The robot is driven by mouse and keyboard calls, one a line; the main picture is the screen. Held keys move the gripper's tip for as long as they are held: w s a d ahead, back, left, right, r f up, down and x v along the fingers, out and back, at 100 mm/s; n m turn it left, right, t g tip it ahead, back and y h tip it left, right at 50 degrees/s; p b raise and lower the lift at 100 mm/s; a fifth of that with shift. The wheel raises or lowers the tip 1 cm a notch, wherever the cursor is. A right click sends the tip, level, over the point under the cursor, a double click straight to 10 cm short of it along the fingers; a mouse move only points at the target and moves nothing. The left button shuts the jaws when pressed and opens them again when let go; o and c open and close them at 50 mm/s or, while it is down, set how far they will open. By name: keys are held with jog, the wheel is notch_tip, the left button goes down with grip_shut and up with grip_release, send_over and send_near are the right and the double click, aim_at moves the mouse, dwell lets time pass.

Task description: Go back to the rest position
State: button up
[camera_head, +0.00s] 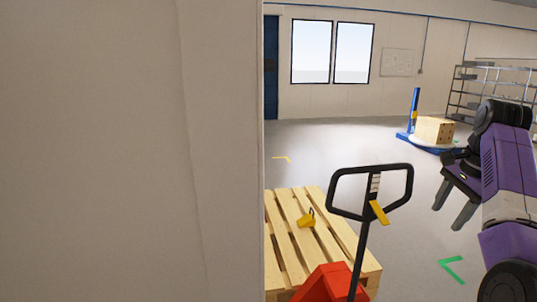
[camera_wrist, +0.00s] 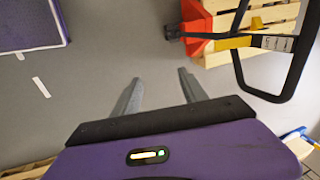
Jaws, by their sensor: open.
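My gripper (camera_head: 453,204) is at the right of the head view, at the end of my purple arm, with its two fingers apart and nothing between them. In the wrist view my gripper (camera_wrist: 158,85) points over bare grey floor, its fingers spread and empty. No object touches the fingers in either view.
A pallet jack's black handle (camera_head: 333,192) and red body (camera_head: 328,285) stand left of my gripper. A wooden pallet (camera_head: 287,228) bears a small yellow item (camera_head: 306,220). A pale wall (camera_head: 130,150) fills the left. A box (camera_head: 434,129) and shelves (camera_head: 490,88) are farther back.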

jog(key=w+d+r+n+t+h, duration=0.35)
jog(key=w+d+t, duration=0.3)
jog(key=w, duration=0.25)
jog(key=s+a+f+n+t+h+b, duration=0.1)
jog(key=s+a+f+n+t, duration=0.2)
jog(key=s+a+f, duration=0.4)
jog(key=s+a+f+n+t+h+b, duration=0.1)
jog(key=s+a+f+n+t+h, duration=0.2)
jog(key=f, duration=0.6)
jog(key=s+a+f+n+y+b, duration=0.1)
jog(key=s+a, duration=0.6)
jog(key=s, duration=0.9)
jog(key=s+a+f+n+y+b, duration=0.1)
jog(key=s+a+f+n+y, duration=0.2)
jog(key=s, duration=1.4)
jog(key=s+a+f+n+y+b, duration=0.2)
jog(key=s+a+f, duration=0.5)
jog(key=s+a, duration=0.5)
jog(key=s+y, duration=0.1)
jog(key=s, duration=0.3)
jog(key=shift+s+a, duration=0.3)
jog(key=shift+a, duration=0.1)
jog(key=shift+f+n, duration=0.15)
jog(key=shift+n, duration=0.1)
